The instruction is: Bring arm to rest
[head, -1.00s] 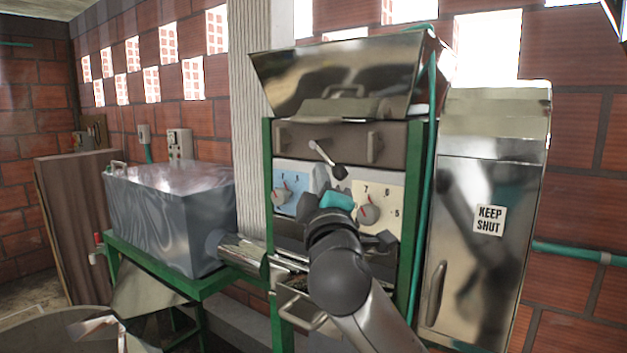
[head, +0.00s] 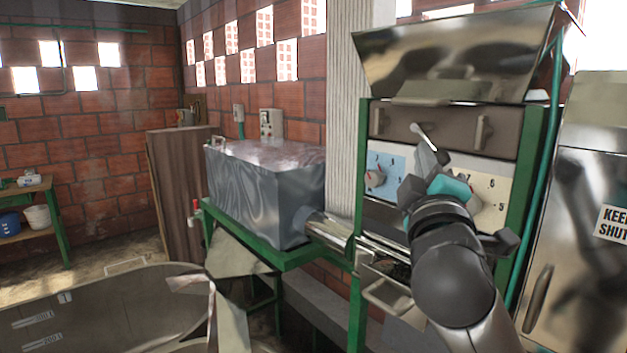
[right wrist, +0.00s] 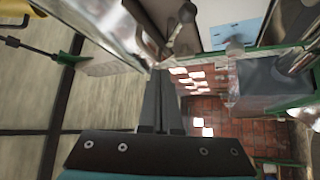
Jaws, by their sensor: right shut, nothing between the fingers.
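My right arm comes in from the lower right in the head view. Its gripper (head: 425,160) is raised in front of the machine's control panel, with a teal band behind the fingers. In the right wrist view the two dark fingers (right wrist: 160,85) lie together with nothing between them. The gripper overlaps the lever (head: 428,137) in the head view; whether they touch cannot be told. My left gripper is not in view.
The steel and green machine (head: 540,150) stands close ahead, with a blue dial panel (head: 385,172) and a cream dial panel (head: 492,190). A grey metal box (head: 262,200) stands left of it. A large round tank (head: 100,300) is at lower left, a green-legged table (head: 45,190) far left.

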